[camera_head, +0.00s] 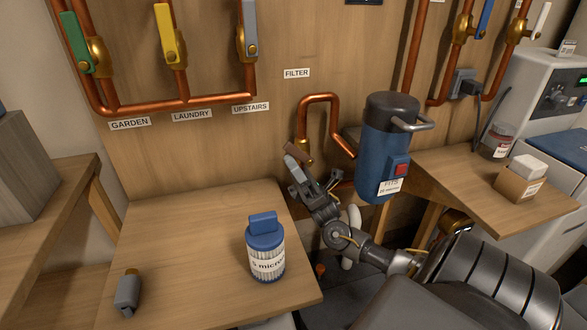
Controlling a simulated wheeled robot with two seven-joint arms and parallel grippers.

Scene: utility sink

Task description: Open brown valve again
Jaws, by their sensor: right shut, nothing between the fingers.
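The brown valve handle (294,148) shows as a short brown piece beside a brass valve body (305,152), on the copper pipe loop below the FILTER label (297,73). Its lower part is hidden behind my right gripper (292,164), so its exact angle is hard to tell. My right gripper is shut and empty. Its fingertips are just below the handle; I cannot tell whether they touch it. My left gripper is not in view.
A blue filter housing (378,150) hangs right of the valve, close to my right arm. A filter cartridge (265,250) and a grey tool (127,293) are on the wooden table (190,240). Green, yellow and grey valve handles line the upper left pipes.

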